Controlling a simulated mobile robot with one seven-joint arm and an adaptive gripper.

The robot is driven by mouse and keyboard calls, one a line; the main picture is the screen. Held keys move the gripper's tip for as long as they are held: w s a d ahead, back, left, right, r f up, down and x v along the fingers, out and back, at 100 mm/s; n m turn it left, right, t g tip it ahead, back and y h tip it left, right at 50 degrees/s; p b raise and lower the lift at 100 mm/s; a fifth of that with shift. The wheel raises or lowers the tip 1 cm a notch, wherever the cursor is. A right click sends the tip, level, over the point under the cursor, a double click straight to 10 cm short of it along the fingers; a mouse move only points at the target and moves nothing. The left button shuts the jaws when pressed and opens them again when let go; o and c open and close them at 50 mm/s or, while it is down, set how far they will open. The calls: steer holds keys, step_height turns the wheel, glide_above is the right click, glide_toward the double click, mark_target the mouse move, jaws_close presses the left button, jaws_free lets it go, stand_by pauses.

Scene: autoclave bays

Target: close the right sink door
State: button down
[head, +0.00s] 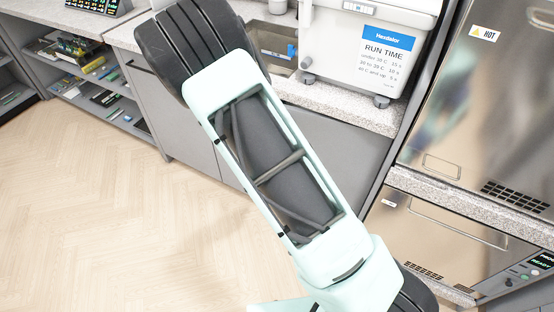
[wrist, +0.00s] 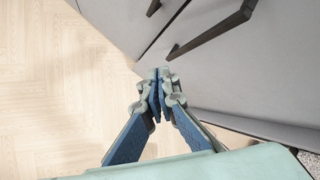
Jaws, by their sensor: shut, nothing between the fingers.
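The grey sink cabinet front stands under the sink (head: 272,45) in the head view. My arm hides the middle of it. The right sink door (head: 335,140) shows as a plain grey panel to the right of my arm; I cannot tell from there whether it is ajar. In the wrist view my gripper (wrist: 157,75) is shut and empty, close to grey door panels. A dark bar handle (wrist: 215,30) lies just beyond the fingertips, on the larger panel (wrist: 265,75). A second handle (wrist: 153,7) shows at the top edge. Contact between fingers and panel is unclear.
A white machine with a run-time sign (head: 388,50) stands on the speckled counter. Steel autoclaves (head: 470,100) stand at the right. Open shelves (head: 85,75) with small items are at the left. The wooden floor (head: 100,220) in front is clear.

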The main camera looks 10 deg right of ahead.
steer(key=s+a+f+n+t+h+b, duration=0.35)
steer(key=n+t+b, duration=0.3)
steer(key=b, duration=1.05)
steer(key=d+r+b+x, duration=0.1)
steer(key=r+b+x, duration=0.1)
steer(key=x, duration=1.1)
steer(key=shift+w+d+n+h, duration=0.3)
steer(key=shift+d+n+h, duration=0.05)
steer(key=shift+d+n, duration=0.1)
steer(key=w+b, duration=0.1)
steer(key=w+d, duration=0.1)
steer(key=w+b, duration=0.1)
steer(key=shift+w+d+b, duration=0.3)
steer(key=shift+w+d, duration=0.1)
steer(key=shift+s+a+f, duration=0.1)
steer(key=shift+s, duration=0.05)
